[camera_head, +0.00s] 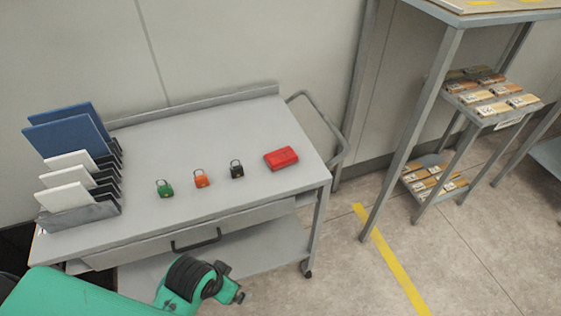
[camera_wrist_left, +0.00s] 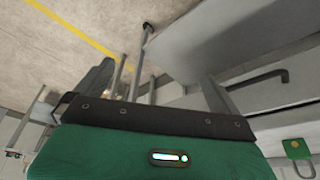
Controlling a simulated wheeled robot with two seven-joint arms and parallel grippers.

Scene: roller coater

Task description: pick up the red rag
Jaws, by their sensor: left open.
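The red rag (camera_head: 281,158) lies as a small folded block on the right part of the grey cart top in the head view. It does not show in the left wrist view. My left gripper (camera_head: 235,285) is at the bottom of the head view, in front of the cart and apart from the rag. It is open and empty; its fingers also show in the left wrist view (camera_wrist_left: 155,88). My right gripper is not in view.
Green (camera_head: 164,188), orange (camera_head: 201,178) and black (camera_head: 237,169) padlocks stand in a row left of the rag. A rack of blue and white panels (camera_head: 70,130) fills the cart's left end. The cart handle (camera_head: 328,125) is right; a shelf (camera_head: 490,105) stands beyond it.

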